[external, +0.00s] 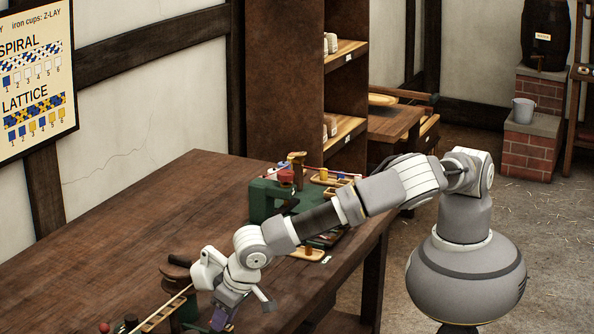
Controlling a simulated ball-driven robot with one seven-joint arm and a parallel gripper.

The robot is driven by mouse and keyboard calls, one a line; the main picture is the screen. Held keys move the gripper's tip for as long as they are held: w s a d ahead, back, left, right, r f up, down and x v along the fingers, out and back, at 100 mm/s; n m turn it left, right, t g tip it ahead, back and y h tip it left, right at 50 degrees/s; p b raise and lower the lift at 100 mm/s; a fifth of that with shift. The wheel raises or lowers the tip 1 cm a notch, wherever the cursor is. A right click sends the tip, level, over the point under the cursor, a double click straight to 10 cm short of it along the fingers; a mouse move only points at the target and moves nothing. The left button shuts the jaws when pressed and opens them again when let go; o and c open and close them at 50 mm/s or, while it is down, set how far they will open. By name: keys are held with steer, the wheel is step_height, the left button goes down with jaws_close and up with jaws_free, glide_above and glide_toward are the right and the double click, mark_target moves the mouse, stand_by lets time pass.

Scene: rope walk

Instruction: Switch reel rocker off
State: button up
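No reel rocker can be made out in the external view. A device with a brown, rounded top (178,270) stands at the near left of the table, partly hidden behind my gripper and cut off by the bottom edge. My gripper (243,303) points down over the table's near part, just right of this device. A small purple piece (221,318) shows at its lower end; whether it is held or only behind is unclear. The fingers are too small and turned to tell whether they are open.
A green machine (268,202) with red and brown parts stands at the table's far right end, with small wooden trays (310,254) nearby. A slatted strip (163,312) and a red knob (104,327) are at the near left. The table's (150,220) left and middle are bare.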

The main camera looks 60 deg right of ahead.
jaws_close()
steer(key=shift+s+f+t, duration=0.15)
steer(key=shift+s+t, duration=0.25)
steer(key=shift+t, duration=1)
steer(key=shift+o, duration=2.2)
jaws_free()
